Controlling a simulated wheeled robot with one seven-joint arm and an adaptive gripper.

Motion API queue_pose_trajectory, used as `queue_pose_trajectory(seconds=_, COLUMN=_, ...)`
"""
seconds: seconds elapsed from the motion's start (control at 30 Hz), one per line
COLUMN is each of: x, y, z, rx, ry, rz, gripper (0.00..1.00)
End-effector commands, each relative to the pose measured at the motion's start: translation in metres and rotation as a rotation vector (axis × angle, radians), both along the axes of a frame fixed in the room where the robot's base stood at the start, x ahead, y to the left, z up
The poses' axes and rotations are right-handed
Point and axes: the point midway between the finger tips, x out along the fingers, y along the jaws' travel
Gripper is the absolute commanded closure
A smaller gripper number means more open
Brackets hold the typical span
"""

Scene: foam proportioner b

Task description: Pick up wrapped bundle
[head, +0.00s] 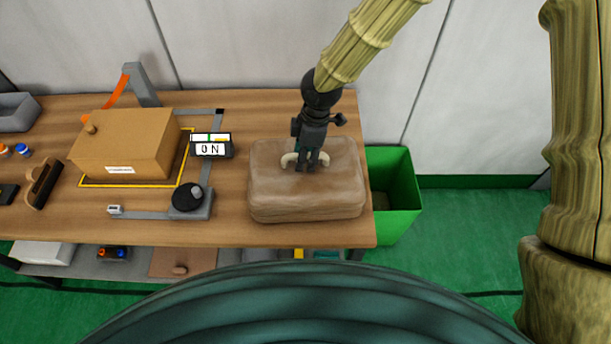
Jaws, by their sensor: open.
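The wrapped bundle (308,199) is a brown, soft-edged rectangular block on the right end of the wooden table in the head view. A pale curved handle (287,160) shows on its top, towards the back. My gripper (306,166) is open and points down at the handle from above, with its fingers at the handle's middle. The fingers hide that part of the handle. I cannot tell whether they touch it.
A green bin (400,195) stands right of the table (235,225). Left of the bundle are an "ON" display (211,149), a black knob (187,197) and a cardboard-coloured box (125,143) inside a yellow outline. A wall stands behind the table.

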Motion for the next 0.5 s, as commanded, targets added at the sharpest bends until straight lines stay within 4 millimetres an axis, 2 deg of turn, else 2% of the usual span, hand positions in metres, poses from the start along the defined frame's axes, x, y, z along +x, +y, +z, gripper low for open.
queue_pose_trajectory(seconds=0.13, x=0.0002, y=0.0, z=-0.0002, rx=0.0, ry=0.0, rz=0.0, gripper=0.57)
queue_pose_trajectory(seconds=0.17, x=0.0002, y=0.0, z=-0.0001, rx=0.0, ry=0.0, rz=0.0, gripper=0.61)
queue_pose_trajectory(seconds=0.37, x=0.0002, y=0.0, z=0.0, rx=0.0, ry=0.0, rz=0.0, gripper=0.97)
queue_pose_trajectory(seconds=0.4, x=0.0002, y=-0.0001, z=0.0001, rx=0.0, ry=0.0, rz=0.0, gripper=1.0)
queue_pose_trajectory(seconds=0.5, x=0.0002, y=-0.0001, z=0.0001, rx=0.0, ry=0.0, rz=0.0, gripper=1.0)
